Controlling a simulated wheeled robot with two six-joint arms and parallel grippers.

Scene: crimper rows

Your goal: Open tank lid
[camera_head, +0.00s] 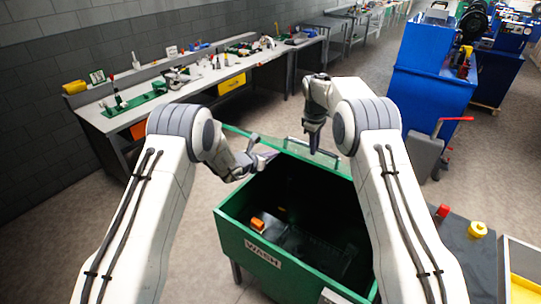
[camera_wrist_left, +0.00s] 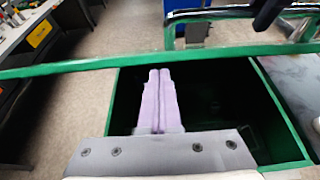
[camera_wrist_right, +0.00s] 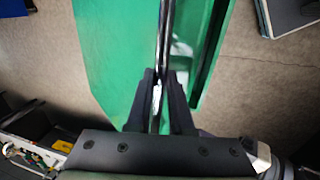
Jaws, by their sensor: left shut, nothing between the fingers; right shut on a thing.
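The green tank (camera_head: 228,235), labelled WASH, stands in front of me, and its dark inside shows. Its lid (camera_head: 236,131) shows as a raised green strip along the far side. My right gripper (camera_head: 314,150) is at that far side, shut on the lid's metal handle bar (camera_wrist_right: 166,35); the lid's green panel (camera_wrist_right: 110,50) lies beside and beneath the fingers. My left gripper (camera_head: 262,153) is shut and empty near the lid's left part. In the left wrist view its pale purple fingers (camera_wrist_left: 160,75) show over the dark opening, just below a green edge (camera_wrist_left: 90,68).
An orange thing (camera_head: 257,224) is in the tank. A dark surface with a red button (camera_head: 443,211) and a yellow button (camera_head: 477,230) is at the right. Blue machines (camera_head: 430,95) and a grey cart (camera_head: 425,155) stand behind. A workbench (camera_head: 130,122) runs along the left wall.

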